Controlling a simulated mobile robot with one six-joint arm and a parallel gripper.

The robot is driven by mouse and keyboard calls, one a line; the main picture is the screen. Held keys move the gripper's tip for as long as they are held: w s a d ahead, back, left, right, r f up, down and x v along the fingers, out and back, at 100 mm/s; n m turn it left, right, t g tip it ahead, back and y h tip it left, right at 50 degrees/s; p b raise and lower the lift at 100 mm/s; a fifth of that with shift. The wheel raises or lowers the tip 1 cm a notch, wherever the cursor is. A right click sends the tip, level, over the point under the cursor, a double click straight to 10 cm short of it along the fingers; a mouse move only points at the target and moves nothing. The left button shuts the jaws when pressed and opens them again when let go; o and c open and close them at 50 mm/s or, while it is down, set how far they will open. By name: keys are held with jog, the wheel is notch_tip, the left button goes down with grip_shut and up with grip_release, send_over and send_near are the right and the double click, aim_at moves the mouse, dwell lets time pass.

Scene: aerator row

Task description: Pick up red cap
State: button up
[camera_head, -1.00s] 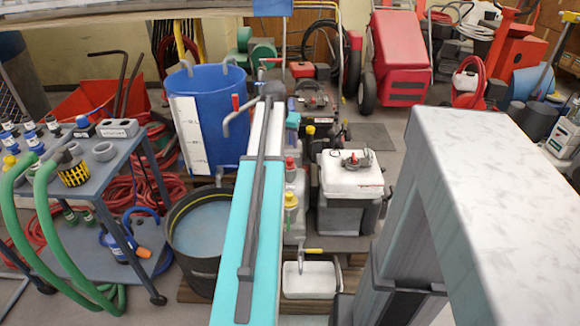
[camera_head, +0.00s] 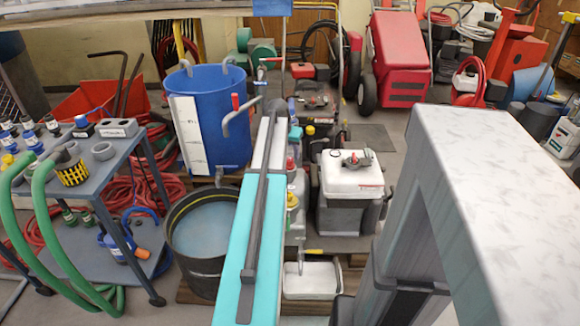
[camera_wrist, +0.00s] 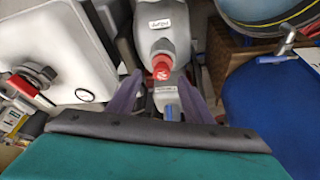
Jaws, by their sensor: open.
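The red cap (camera_wrist: 163,69) tops a grey-white bottle (camera_wrist: 163,28) with a label, near the middle of the wrist view. My gripper (camera_wrist: 164,84) is open, with one purple-grey finger on each side of the cap and no visible contact. My arm hides part of that area, and my fingers cannot be made out there.
A white-topped container (camera_head: 352,175) with a dark cap stands close right of the bottles. A blue drum (camera_head: 212,120) and a black tub (camera_head: 203,235) stand to the left. A white tray (camera_head: 312,279) lies in front.

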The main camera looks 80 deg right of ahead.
aim_at(289, 160)
jog(key=shift+d+f, duration=0.1)
jog(key=shift+f, duration=0.1)
jog(key=shift+b+x, duration=0.45)
jog(key=shift+x, duration=2.2)
jog(key=shift+w, duration=0.2)
jog(key=c, duration=1.1)
jog(key=shift+r, duration=0.1)
